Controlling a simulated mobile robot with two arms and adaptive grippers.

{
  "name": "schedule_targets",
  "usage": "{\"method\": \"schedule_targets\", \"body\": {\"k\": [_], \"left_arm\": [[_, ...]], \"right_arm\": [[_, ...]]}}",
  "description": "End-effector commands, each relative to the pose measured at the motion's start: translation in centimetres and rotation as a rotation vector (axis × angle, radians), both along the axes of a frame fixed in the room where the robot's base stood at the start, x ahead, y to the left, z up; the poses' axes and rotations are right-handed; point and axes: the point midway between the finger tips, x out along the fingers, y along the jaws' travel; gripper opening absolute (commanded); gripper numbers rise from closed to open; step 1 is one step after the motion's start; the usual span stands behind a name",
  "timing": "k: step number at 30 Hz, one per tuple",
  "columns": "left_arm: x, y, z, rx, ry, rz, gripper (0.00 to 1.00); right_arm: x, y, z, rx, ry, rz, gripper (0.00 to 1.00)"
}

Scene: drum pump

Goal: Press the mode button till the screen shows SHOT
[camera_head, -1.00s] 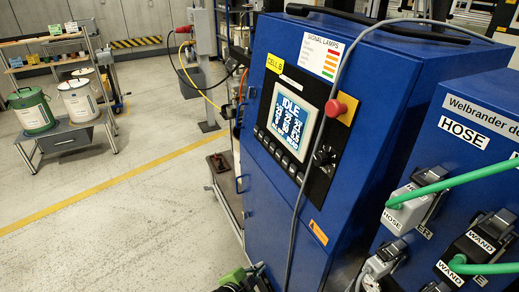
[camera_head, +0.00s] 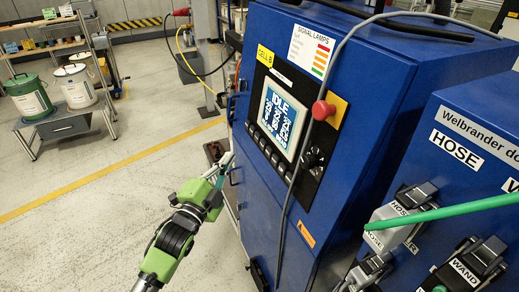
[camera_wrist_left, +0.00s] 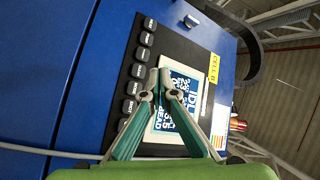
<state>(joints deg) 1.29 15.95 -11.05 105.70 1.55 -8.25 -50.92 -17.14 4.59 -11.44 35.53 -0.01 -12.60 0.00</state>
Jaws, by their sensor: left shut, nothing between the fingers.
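The control panel's screen (camera_head: 277,118) on the blue cabinet is lit and reads IDLE in large letters, with smaller text below. It also shows in the left wrist view (camera_wrist_left: 179,98). A row of dark buttons (camera_head: 269,150) runs under the screen. In the left wrist view these labelled buttons (camera_wrist_left: 138,71) form a column left of the screen; their labels are too small to read surely. My left gripper (camera_head: 228,160) is shut and empty, left of the panel and apart from it. In the wrist view its fingertips (camera_wrist_left: 160,80) overlap the screen's edge near the buttons.
A red knob (camera_head: 323,110) on a yellow plate sits right of the screen. A grey cable (camera_head: 307,148) hangs down the cabinet front. Connectors with a green hose (camera_head: 440,214) stick out at the right. Open floor (camera_head: 105,225) lies left.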

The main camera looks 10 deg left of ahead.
Motion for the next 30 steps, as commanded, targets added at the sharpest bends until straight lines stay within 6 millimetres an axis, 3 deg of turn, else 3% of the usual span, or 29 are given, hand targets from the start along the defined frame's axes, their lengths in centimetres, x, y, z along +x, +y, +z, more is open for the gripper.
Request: {"method": "schedule_targets", "body": {"k": [14, 30], "left_arm": [[0.3, -0.4, 0.0, -0.002, -0.003, -0.001, 0.0], [4.0, -6.0, -1.4, -0.001, -0.002, -0.001, 0.0]], "right_arm": [[-0.1, 0.0, -0.3, 0.001, 0.002, 0.0, 0.0], [-0.1, 0.0, -3.3, 0.001, 0.002, 0.0, 0.0]]}}
